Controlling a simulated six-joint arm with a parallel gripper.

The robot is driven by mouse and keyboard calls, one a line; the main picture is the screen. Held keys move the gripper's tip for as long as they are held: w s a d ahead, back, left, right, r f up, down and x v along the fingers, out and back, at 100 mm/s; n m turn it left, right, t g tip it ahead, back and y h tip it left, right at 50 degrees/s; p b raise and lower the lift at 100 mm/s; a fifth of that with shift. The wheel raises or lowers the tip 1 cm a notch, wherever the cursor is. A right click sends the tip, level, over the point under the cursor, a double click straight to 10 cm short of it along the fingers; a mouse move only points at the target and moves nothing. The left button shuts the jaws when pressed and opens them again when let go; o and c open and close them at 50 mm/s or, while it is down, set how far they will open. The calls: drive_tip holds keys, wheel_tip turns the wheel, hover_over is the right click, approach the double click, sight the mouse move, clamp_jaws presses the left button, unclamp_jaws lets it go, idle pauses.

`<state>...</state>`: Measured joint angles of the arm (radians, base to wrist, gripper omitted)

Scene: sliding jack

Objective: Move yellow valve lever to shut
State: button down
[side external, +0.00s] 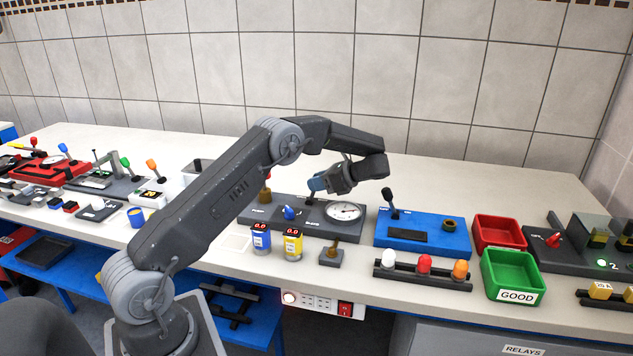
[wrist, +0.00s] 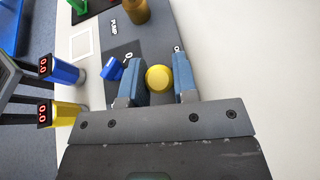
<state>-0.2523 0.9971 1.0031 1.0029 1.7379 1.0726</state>
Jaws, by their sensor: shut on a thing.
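The yellow valve lever shows in the wrist view as a round yellow knob (wrist: 158,79) seen from above, between the blue finger pads. My gripper (wrist: 157,62) is shut on it, one pad against each side. In the side view my gripper (side external: 317,184) reaches down over the dark pump panel (side external: 262,212), left of the round white gauge (side external: 343,211). There the fingers hide the yellow knob, and the lever's shaft is hidden under the knob in the wrist view. The lever's shut mark cannot be read.
A blue knob (side external: 290,213) sits on the panel just left of my fingers, also close by in the wrist view (wrist: 112,69). Blue (side external: 261,238) and yellow (side external: 293,244) meters stand in front. A blue box (side external: 424,232) with a black lever stands to the right.

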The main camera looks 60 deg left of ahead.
idle(0.3)
drive_tip(key=c, duration=0.9)
unclamp_jaws()
drive_tip(key=shift+v, duration=3.75)
drive_tip(key=shift+s, duration=0.1)
